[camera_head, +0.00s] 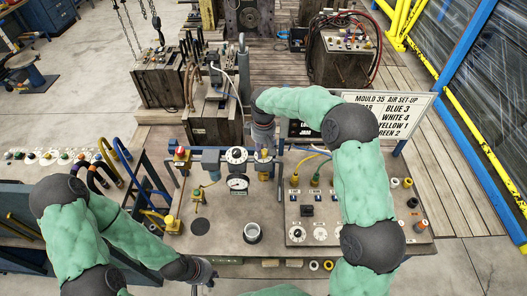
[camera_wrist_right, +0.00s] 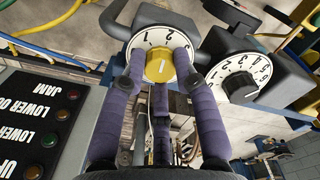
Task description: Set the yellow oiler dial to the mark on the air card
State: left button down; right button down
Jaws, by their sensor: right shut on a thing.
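The yellow oiler dial's knob (camera_wrist_right: 158,68) sits on a white numbered disc (camera_wrist_right: 178,45) in the right wrist view. In the head view my right gripper (camera_head: 263,155) reaches down to the air unit and hides this dial. The air card (camera_head: 408,108) reads blue 3, white 4, yellow 1, green 2, partly covered by my right arm. My left gripper (camera_head: 204,272) is low at the bench's front edge, its fingers unclear.
A control panel (camera_head: 300,212) with connectors and knobs lies to the right. An open cup (camera_head: 252,233) stands at the front. Hoses arch at left.

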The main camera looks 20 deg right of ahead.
jog(key=m+b, duration=0.1)
jog(key=m, duration=0.4)
jog(key=shift+s+f+m, duration=0.1)
jog(key=shift+f+m, duration=0.05)
jog(key=shift+m, duration=0.15)
jog(key=m+b, duration=0.1)
jog(key=m, duration=0.3)
jog(key=shift+m, duration=0.3)
jog(key=m+b, duration=0.1)
jog(key=m, duration=0.7)
jog(key=shift+m+b, duration=0.3)
jog(key=shift+b, duration=0.05)
jog(key=shift+m, duration=0.3)
jog(key=c, duration=0.9)
grip_release()
jog(key=shift+c, duration=0.2)
jog(key=shift+r, duration=0.2)
